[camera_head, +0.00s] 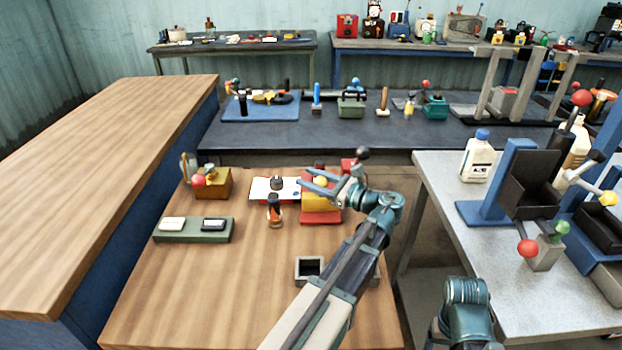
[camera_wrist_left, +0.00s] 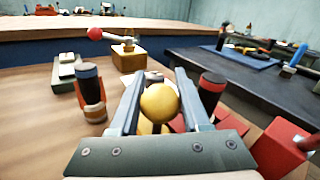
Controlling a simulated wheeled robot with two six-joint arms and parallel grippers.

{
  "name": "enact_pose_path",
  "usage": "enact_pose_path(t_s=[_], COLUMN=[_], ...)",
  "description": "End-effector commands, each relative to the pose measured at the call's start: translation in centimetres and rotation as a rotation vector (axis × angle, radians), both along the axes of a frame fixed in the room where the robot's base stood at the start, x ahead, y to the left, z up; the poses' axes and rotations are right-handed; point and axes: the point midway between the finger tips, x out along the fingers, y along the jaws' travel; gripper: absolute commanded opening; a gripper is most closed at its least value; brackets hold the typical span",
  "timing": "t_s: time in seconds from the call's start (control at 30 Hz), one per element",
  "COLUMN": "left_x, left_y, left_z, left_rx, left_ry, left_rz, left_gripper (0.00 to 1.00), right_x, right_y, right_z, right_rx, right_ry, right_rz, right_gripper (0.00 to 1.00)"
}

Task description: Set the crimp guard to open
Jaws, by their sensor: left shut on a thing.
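My left gripper (camera_head: 318,184) is at the red and yellow device (camera_head: 320,214) on the wooden bench. A yellow ball knob (camera_head: 320,181) shows between its fingers. In the left wrist view, the fingers (camera_wrist_left: 160,98) lie on both sides of the yellow ball (camera_wrist_left: 159,103) and are shut on it. I cannot tell for sure which part is the crimp guard; the knob appears to belong to the red and yellow device. The gripper and arm hide part of this device. My right gripper is not in view; only a teal part of my right arm shows.
A black and orange cylinder (camera_head: 274,211) stands beside the device. A brass block with a red-knobbed lever (camera_head: 211,184) is to the left, behind a green tray (camera_head: 194,230). A small grey open box (camera_head: 310,268) is nearer. The bench's front left is clear.

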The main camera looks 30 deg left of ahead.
Motion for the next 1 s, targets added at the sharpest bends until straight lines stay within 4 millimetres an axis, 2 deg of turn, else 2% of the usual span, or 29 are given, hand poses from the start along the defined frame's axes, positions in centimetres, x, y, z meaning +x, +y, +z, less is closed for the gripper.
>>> enact_pose_path(t_s=[0.27,0.57,0.83,0.87,1.0], left_x=[-0.1,-3.8,-4.0,-4.0,-4.0], left_y=[-0.1,-2.2,-2.4,-2.4,-2.4], left_z=[0.0,0.0,-0.1,-0.1,-0.1], left_rx=[0.000,-0.001,-0.004,-0.004,-0.003], left_ry=[0.000,0.000,0.000,0.000,0.000], left_rz=[-0.001,-0.002,0.002,0.002,0.003], left_gripper=[0.00,0.00,0.00,0.48,0.74], right_x=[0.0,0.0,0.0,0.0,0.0], right_y=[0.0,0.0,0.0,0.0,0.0], right_z=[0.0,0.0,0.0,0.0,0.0], right_rx=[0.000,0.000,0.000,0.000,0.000], right_ry=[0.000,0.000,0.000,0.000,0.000], right_rz=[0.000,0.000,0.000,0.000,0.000], right_gripper=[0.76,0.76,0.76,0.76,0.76])
